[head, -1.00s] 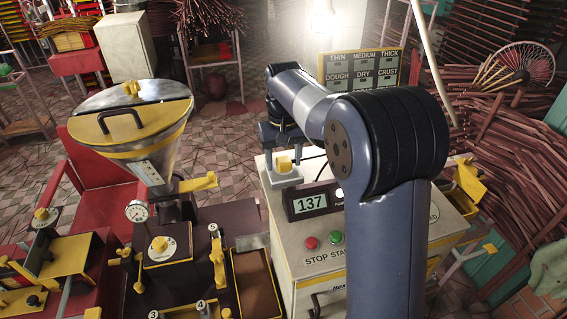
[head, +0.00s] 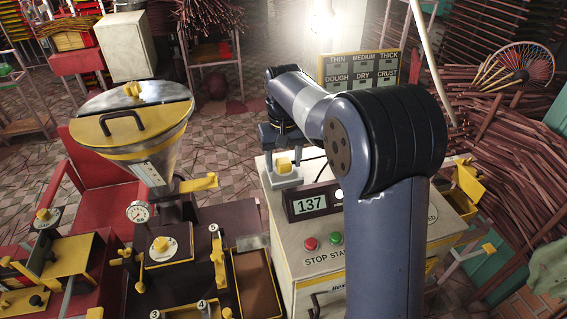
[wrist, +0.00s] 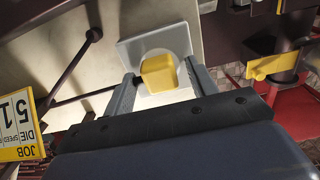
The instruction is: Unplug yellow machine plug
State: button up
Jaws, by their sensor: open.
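The yellow plug (head: 284,164) sits in a pale socket plate (head: 286,181) on top of the cream machine (head: 330,262), near its left back corner. In the wrist view the yellow plug (wrist: 158,73) stands in a round recess of the white plate (wrist: 135,50). My gripper (head: 282,150) is over the plug and pointing down. In the wrist view my gripper's (wrist: 160,80) two fingers stand open, one on each side of the plug. A gap shows at each side, clearest on the right. I cannot tell how deep the fingertips reach.
The cream machine carries a 137 display (head: 312,204), a red button (head: 310,243) and a green button (head: 336,238) in front of the plug. A dark cable runs near the plate. A hopper machine (head: 135,120) stands to the left. Incense bundles (head: 500,150) fill the right.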

aim_at(284, 160)
grip_shut()
dwell(0.7)
jog(key=shift+r, duration=0.15)
jog(key=shift+r+p, duration=2.9)
jog(key=shift+p, duration=0.05)
